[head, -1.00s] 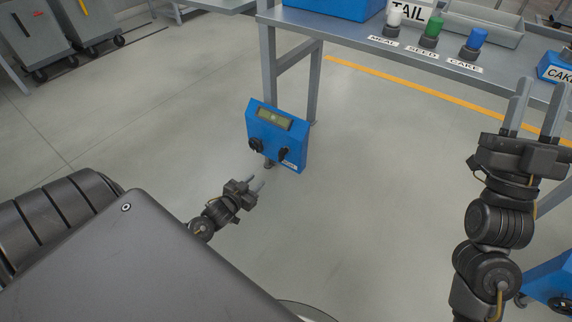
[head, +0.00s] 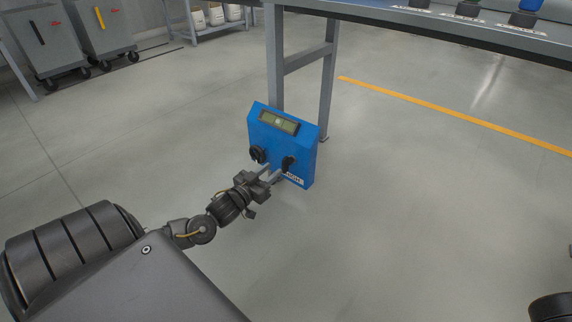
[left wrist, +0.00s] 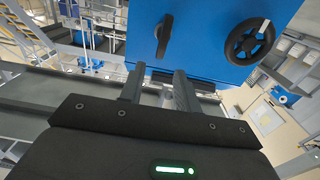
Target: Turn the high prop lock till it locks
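A blue box (head: 301,141) with a small display (head: 278,122) stands low by the table leg. Its front has a dark round handwheel (head: 257,154) at the left and a dark lever knob (head: 289,163) at the right. A white label (head: 294,179), seemingly reading HIGH and partly covered, sits below the lever knob. My left gripper (head: 271,173) is open just in front of the lower front. In the left wrist view, the lever knob (left wrist: 164,37) lies just beyond the gap between the open fingers (left wrist: 158,82), and the handwheel (left wrist: 249,41) is right of it. My right gripper is out of view.
A grey table (head: 440,21) stands above and behind the box, its leg (head: 274,60) right behind it. Grey wheeled bins (head: 103,32) and a shelf (head: 210,28) are at the far left. The floor (head: 400,220) to the right is clear.

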